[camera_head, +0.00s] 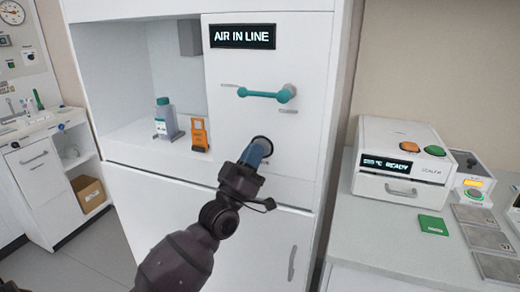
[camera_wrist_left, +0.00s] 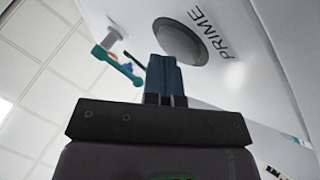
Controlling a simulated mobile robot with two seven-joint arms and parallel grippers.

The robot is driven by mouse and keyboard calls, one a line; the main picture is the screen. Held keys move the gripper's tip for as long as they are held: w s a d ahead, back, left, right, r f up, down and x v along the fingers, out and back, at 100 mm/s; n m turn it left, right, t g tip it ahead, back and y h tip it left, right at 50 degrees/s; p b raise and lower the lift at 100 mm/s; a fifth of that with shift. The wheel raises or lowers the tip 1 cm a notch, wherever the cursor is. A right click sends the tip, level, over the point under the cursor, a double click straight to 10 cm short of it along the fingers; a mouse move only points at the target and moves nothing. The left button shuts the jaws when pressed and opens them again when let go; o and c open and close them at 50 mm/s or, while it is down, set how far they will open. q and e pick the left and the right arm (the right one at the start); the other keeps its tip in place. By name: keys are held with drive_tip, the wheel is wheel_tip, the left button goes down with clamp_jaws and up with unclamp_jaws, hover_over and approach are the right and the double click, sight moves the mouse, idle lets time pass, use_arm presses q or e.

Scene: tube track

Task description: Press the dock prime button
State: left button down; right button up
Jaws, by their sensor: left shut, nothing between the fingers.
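The prime button is a round grey button in a dark ring on the white dock panel (camera_head: 230,107). In the left wrist view the button (camera_wrist_left: 181,42) sits beside the printed word PRIME. In the head view the button's dark ring (camera_head: 264,139) shows just past my fingertips, which cover most of it. My left gripper (camera_head: 256,152) is shut and empty, its blue fingers pointing at the button. In the wrist view the fingers (camera_wrist_left: 164,72) overlap the button's near edge. I cannot tell whether they touch it. My right gripper is not in view.
A white device (camera_head: 400,160) sits on the right counter.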

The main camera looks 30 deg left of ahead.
use_arm(q)
drive_tip(key=shift+s, duration=0.15)
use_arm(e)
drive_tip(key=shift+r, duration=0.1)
use_arm(q)
drive_tip(key=shift+s+d+p, duration=0.25)
drive_tip(key=shift+s+p, duration=0.1)
drive_tip(key=shift+s, duration=0.35)
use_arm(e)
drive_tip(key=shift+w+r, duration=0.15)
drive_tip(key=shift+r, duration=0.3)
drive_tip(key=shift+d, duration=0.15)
use_arm(q)
drive_tip(key=s, duration=0.2)
drive_tip(key=s+d+p, duration=0.1)
drive_tip(key=s, duration=0.2)
drive_tip(key=shift+p, duration=0.3)
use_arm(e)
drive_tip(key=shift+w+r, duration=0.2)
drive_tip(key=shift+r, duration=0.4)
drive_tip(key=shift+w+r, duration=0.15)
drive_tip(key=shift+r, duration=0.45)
use_arm(q)
drive_tip(key=shift+w, duration=0.1)
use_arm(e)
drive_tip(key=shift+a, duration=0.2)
